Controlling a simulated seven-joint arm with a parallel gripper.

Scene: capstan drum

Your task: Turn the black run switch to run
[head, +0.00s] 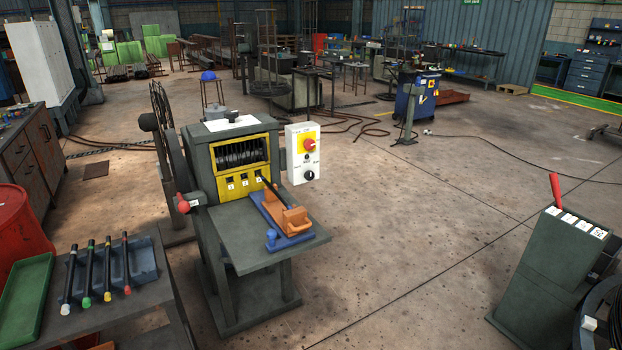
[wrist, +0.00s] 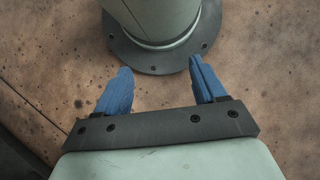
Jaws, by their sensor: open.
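The black run switch (head: 309,175) is a small round knob low on a white control box (head: 292,156) at the right side of the green capstan machine (head: 205,150) in the head view. A red knob on a yellow plate (head: 309,145) sits above it on the same box. The switch's exact pointing direction is too small to tell. My gripper (wrist: 162,86) shows only in the wrist view, with two blue fingers apart and nothing between them. It is over the bare floor beside my own base, away from the switch.
A shelf (head: 285,256) juts from the machine's front, holding a blue fixture with an orange block (head: 296,217). A side table (head: 95,317) with several black-handled tools stands at left. A green pedestal with a red lever (head: 555,187) stands at right. Floor between is clear.

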